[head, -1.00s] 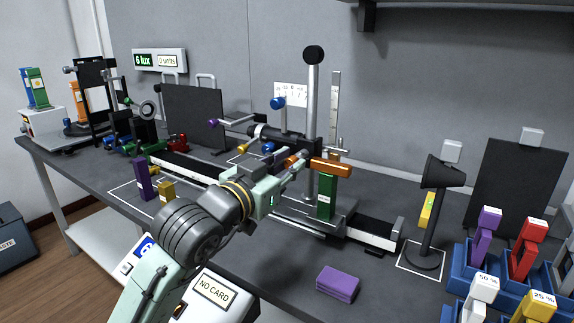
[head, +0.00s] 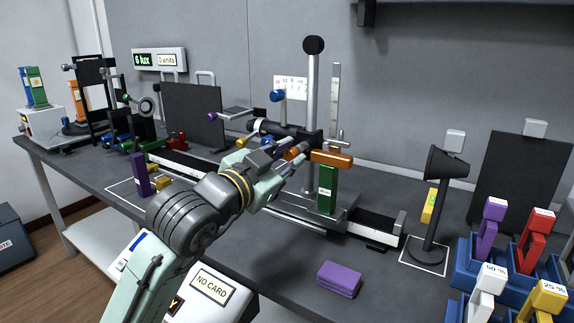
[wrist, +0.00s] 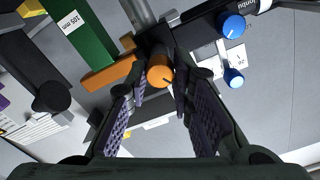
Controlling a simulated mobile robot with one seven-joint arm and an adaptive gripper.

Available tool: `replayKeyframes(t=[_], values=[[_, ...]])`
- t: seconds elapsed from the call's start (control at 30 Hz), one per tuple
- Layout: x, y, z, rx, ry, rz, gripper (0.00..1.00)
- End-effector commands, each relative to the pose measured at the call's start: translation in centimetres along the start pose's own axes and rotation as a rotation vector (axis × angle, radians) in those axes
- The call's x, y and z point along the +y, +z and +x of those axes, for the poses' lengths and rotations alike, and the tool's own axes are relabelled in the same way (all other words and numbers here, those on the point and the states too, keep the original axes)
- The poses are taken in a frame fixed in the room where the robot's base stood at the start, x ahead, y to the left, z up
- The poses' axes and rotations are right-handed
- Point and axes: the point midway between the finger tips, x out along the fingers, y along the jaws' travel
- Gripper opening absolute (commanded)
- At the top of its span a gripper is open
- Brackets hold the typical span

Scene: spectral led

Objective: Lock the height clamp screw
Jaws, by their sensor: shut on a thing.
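The orange clamp knob (wrist: 160,72) sits on the dark carriage of the upright metal post (head: 312,110). In the wrist view my gripper (wrist: 159,88) has a fingertip on each side of the knob and is shut on it. In the head view my gripper (head: 292,157) reaches the knob from the front left, and its fingers partly cover it. An orange bar (head: 333,158) sticks out to the right of the knob; it also shows in the wrist view (wrist: 108,74). The screw's thread is hidden.
A green labelled block (head: 327,190) stands below the orange bar. A blue knob (head: 277,96) and a dark horizontal tube (head: 285,135) are close by. A black lamp (head: 440,200) stands right. A purple block (head: 339,279) lies on the front bench, with bare surface around it.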

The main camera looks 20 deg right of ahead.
Motion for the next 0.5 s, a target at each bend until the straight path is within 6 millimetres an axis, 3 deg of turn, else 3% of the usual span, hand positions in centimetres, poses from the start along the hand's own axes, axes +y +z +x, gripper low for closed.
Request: replayKeyframes(t=[0.5], values=[[0.29, 0.38, 0.02, -0.002, 0.002, 0.490, 0.00]])
